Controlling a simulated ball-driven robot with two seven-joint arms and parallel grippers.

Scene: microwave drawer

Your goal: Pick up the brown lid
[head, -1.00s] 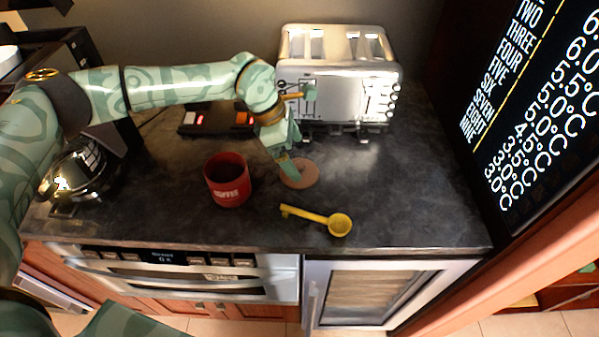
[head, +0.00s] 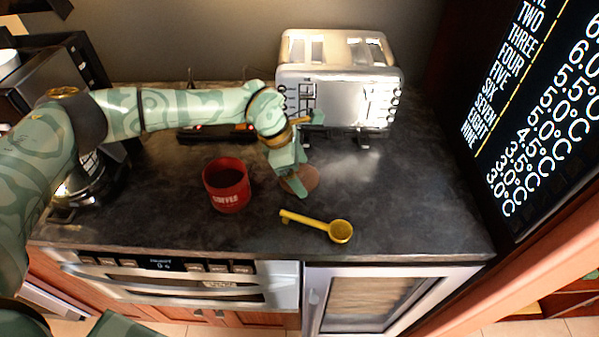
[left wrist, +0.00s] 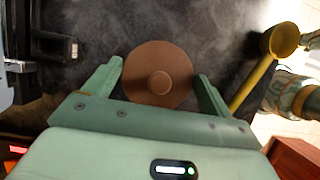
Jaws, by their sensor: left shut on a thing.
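The brown lid (head: 309,177) is a round disc at the middle of the dark counter, right of the red cup. In the left wrist view the lid (left wrist: 158,88) shows face on, with a small round knob at its centre. My left gripper (head: 296,186) is shut on the lid, with one finger at each side of its rim. The fingers partly hide the lid in the head view. Whether it is clear of the counter I cannot tell.
A red coffee cup (head: 227,187) stands left of the lid. A yellow spoon (head: 340,231) lies in front of it, to the right. A silver toaster (head: 337,84) stands behind. The counter (head: 415,190) is clear to the right.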

